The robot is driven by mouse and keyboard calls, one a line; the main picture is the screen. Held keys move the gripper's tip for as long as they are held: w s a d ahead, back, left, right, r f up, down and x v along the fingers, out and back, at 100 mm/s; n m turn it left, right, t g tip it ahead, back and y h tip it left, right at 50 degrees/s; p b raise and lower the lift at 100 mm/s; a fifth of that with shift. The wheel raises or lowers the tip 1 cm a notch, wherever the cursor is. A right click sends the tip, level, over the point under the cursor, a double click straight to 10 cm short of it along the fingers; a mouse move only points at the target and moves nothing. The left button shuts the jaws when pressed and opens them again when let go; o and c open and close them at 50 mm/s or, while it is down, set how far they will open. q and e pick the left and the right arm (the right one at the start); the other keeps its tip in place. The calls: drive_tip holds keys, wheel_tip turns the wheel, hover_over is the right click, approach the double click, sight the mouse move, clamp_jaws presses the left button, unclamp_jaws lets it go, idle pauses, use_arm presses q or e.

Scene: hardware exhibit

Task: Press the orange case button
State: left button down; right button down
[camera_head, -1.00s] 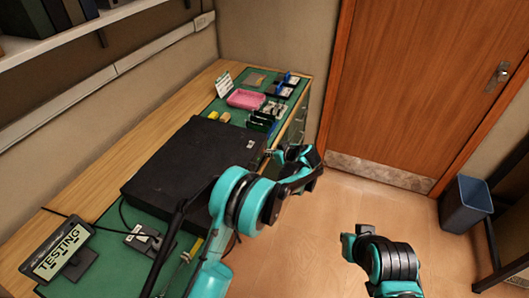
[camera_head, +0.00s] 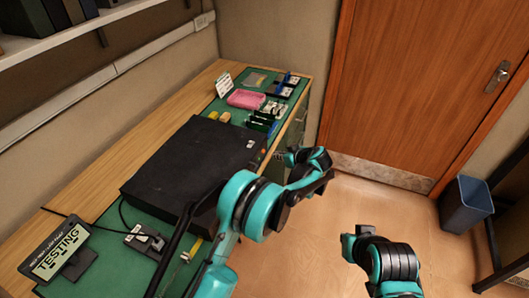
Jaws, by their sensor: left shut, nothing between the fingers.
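The black case (camera_head: 190,165) lies flat on the green mat of the desk. A small orange spot, which looks like the orange case button (camera_head: 264,151), shows on its front face on the right side. My left gripper (camera_head: 279,157) is shut and empty, just right of that face, with a small gap between its tip and the case. My left arm covers the case's near front corner. Part of my right arm is at the lower right, and its gripper is not in view.
A "TESTING" sign (camera_head: 60,252) and a small device (camera_head: 145,240) are on the near mat. A pink tray (camera_head: 246,99) and several small parts lie beyond the case. A blue bin (camera_head: 466,204) stands by the wooden door (camera_head: 425,90). The floor right of the desk is clear.

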use_arm(q)
drive_tip(key=d, duration=0.1)
drive_tip(key=s+d, duration=0.1)
drive_tip(key=d, duration=0.1)
idle(0.8)
drive_tip(key=s+a+r+m+g+h, duration=0.2)
drive_tip(key=s+a+r+m+h, duration=0.15)
drive_tip(key=s+a+r, duration=1.1)
drive_tip(key=s+a+f+m+h, duration=0.1)
drive_tip(key=s+a+m, duration=0.1)
drive_tip(key=s, duration=1)
drive_tip(key=s+a+f+m+t+h, duration=0.1)
drive_tip(key=s+a+m+h, duration=0.1)
drive_tip(key=s, duration=1)
drive_tip(key=shift+a+f+m, duration=0.4)
drive_tip(key=shift+a+m, duration=0.05)
drive_tip(key=shift+a, duration=0.1)
